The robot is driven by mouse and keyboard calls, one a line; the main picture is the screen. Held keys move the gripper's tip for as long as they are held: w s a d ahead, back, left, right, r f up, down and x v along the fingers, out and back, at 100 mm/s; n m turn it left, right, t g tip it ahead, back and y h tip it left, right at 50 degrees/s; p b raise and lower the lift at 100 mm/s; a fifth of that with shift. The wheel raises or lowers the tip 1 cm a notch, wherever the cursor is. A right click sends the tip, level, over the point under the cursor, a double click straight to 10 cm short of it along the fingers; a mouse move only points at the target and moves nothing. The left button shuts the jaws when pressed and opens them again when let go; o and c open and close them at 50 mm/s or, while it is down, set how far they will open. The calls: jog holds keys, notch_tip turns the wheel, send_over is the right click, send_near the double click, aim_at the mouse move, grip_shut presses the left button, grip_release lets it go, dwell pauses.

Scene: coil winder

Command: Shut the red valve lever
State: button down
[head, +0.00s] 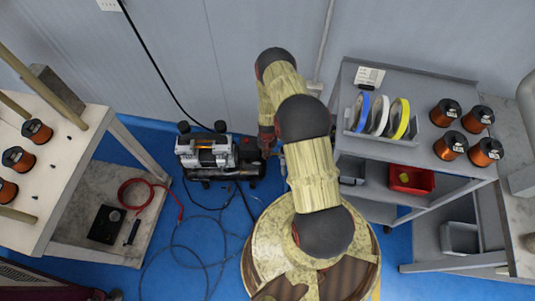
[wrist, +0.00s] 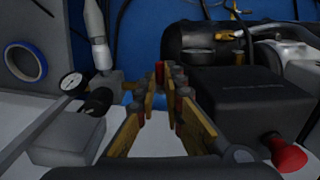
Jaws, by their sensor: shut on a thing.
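The red valve lever (wrist: 159,71) shows as a small upright red piece between my fingertips in the wrist view. My gripper (wrist: 160,92) is shut on it, with one yellow finger on each side. The fingers hide the lever's lower part and its pivot, so its exact angle cannot be told. In the head view my arm reaches down at the right end of the air compressor (head: 205,152). The lever cannot be made out there.
A pressure gauge (wrist: 70,82) and brass fittings sit left of my fingers. A dark box with a red knob (wrist: 288,155) is close on the right. A grey shelf cart (head: 400,175) stands right of my arm; a workbench (head: 75,150) stands left. Hoses lie on the blue floor.

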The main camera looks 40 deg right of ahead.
dwell(0.4)
jog(key=c, duration=1.9)
grip_release()
notch_tip(320, 180, up, 12)
